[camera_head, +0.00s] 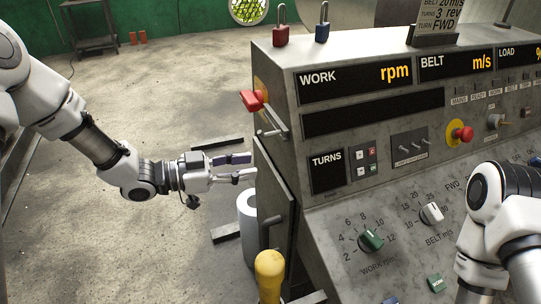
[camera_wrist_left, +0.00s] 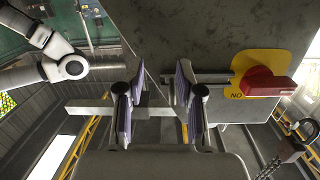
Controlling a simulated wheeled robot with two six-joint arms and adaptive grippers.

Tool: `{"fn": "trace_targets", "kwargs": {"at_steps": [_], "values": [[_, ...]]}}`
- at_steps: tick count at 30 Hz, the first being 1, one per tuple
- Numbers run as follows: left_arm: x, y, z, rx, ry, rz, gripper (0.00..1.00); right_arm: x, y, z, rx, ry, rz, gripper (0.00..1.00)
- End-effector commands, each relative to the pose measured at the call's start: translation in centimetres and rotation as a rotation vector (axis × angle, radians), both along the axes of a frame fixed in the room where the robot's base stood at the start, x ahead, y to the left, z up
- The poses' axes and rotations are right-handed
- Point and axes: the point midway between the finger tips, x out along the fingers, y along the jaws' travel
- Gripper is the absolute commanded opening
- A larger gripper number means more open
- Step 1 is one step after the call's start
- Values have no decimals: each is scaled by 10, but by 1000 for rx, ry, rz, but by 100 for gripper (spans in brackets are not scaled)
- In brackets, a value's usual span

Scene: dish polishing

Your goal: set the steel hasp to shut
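The steel hasp (camera_head: 276,120) appears to be the narrow grey bar on the console's left side, just below the red switch handle. In the left wrist view a steel bar (camera_wrist_left: 215,77) runs toward the yellow switch plate, partly hidden behind a finger. I cannot tell clearly whether the hasp is open or shut. My left gripper (camera_head: 240,167) is open and empty, below and left of the hasp, near the console's side. In the left wrist view its two fingers (camera_wrist_left: 159,105) stand apart. My right gripper is out of view.
The red switch (camera_head: 252,100) sticks out from the side; its yellow plate reads ON. A dark door panel (camera_head: 272,205) with a handle is below. A yellow-topped post (camera_head: 269,265) and white cylinder (camera_head: 246,215) stand near.

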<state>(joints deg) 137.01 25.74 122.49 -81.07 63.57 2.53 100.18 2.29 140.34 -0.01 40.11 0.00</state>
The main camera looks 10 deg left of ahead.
Motion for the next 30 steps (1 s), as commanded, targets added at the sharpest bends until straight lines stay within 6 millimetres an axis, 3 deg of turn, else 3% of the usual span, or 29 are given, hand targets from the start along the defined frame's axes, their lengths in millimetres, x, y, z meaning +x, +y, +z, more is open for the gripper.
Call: {"fn": "trace_targets", "kwargs": {"at_steps": [1, 3, 6, 19, 29, 30], "values": [[7, 9, 19, -20, -70, 23, 36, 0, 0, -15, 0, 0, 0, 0], [9, 14, 43, -37, -123, 35, 36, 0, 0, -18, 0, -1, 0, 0], [11, 12, 57, -36, -148, 36, 36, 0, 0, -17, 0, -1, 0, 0], [49, -44, 57, -32, -144, 36, 36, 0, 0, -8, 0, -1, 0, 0], [53, -51, 57, -36, -143, 38, 36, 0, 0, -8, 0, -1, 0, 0], [53, -51, 57, -36, -143, 38, 22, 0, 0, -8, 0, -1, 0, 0]]}}
